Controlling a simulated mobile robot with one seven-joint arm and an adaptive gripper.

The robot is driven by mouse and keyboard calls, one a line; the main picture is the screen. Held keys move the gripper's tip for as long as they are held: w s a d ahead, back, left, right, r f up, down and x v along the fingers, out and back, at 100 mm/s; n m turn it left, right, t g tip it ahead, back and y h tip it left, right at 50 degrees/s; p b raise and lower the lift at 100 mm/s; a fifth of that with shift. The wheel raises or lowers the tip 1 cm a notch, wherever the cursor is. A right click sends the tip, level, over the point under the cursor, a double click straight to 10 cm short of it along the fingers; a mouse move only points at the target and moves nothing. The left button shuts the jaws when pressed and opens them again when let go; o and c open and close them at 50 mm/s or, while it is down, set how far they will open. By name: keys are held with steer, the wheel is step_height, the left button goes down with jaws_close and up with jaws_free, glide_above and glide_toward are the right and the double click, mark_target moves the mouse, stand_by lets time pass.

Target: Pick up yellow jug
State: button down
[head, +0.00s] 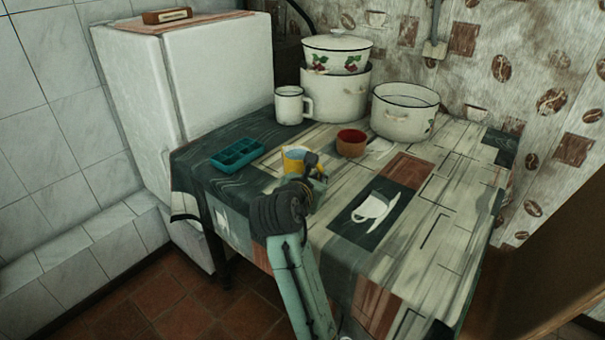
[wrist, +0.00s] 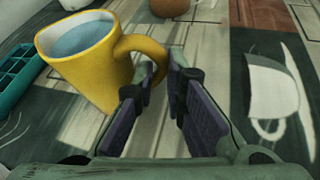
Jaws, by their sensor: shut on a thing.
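My gripper (head: 314,170) is at the jug's near right side. In the wrist view my gripper (wrist: 160,80) has its fingertips at the outer curve of the handle, shut on it. The jug looks tilted in the wrist view; I cannot tell whether its base touches the table.
A teal compartment tray (head: 240,153) lies left of the jug. A terracotta bowl (head: 351,142) stands behind it to the right. A white enamel mug (head: 291,106) and large enamel pots (head: 405,118) stand at the back. The table's front right (head: 420,240) is clear.

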mark_target(318, 168)
steer(key=shift+d+r, duration=0.1)
steer(key=shift+r, duration=0.05)
steer(key=shift+r, duration=1.5)
steer(key=s+a+r+p, duration=0.1)
steer(key=s+a, duration=0.9)
steer(key=a, duration=0.2)
steer(key=shift+r, duration=0.3)
steer(key=shift+s+a, duration=0.1)
steer(key=shift+a, duration=0.1)
